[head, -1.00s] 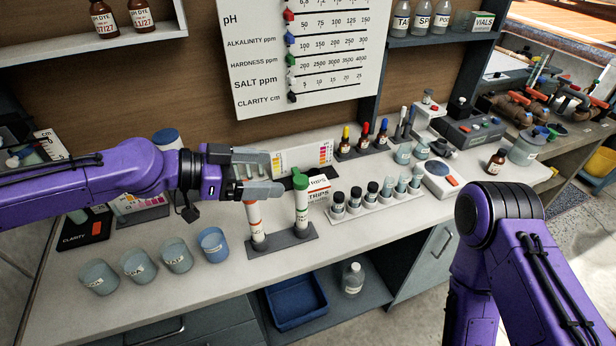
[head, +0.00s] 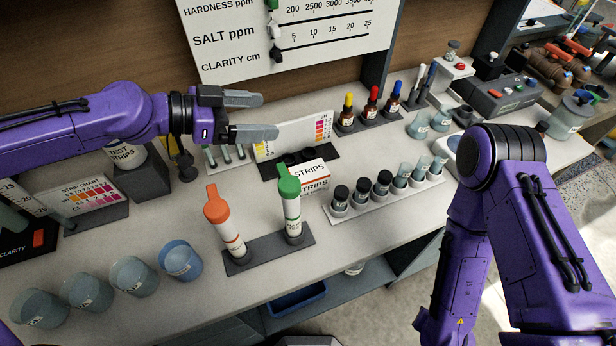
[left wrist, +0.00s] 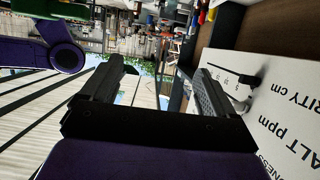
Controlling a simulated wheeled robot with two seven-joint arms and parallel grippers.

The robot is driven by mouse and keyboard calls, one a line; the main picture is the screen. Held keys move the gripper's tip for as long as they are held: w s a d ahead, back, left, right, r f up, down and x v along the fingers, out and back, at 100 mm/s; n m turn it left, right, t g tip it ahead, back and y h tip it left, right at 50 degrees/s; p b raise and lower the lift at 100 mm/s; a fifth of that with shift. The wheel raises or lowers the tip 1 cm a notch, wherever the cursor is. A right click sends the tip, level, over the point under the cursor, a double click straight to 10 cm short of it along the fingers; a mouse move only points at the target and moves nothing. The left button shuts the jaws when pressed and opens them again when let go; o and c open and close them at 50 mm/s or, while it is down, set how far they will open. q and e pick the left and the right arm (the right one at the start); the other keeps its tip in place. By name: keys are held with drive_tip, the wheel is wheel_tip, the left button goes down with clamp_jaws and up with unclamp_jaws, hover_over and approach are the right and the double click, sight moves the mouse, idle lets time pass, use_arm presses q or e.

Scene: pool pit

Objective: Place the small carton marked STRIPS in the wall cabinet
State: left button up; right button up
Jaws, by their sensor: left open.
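The small carton marked STRIPS (head: 312,186) is white with red bands and sits on the bench behind the green-capped tube. My left gripper (head: 262,116) is open and empty, above the bench to the left of the carton and higher than it. In the left wrist view its two fingers (left wrist: 165,85) stand apart with nothing between them. My right arm stands at the right; its gripper is out of the picture. The wall cabinet cannot be made out in these frames.
Orange-capped (head: 224,222) and green-capped tubes (head: 291,208) stand in a grey rack (head: 268,252) before the carton. A row of dark-capped vials (head: 362,196) is to its right. A color chart (head: 290,138) stands behind it. Several cups (head: 134,275) line the front left.

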use_arm(q)
drive_tip(key=b, duration=1.5)
approach(305, 172)
drive_tip(key=shift+w+f, duration=0.2)
drive_tip(key=shift+w, duration=0.2)
drive_tip(key=x, duration=0.7)
drive_tip(key=p+x, duration=0.1)
drive_tip(key=x, duration=0.2)
drive_tip(key=shift+s+d, duration=0.3)
drive_tip(key=shift+d, duration=0.05)
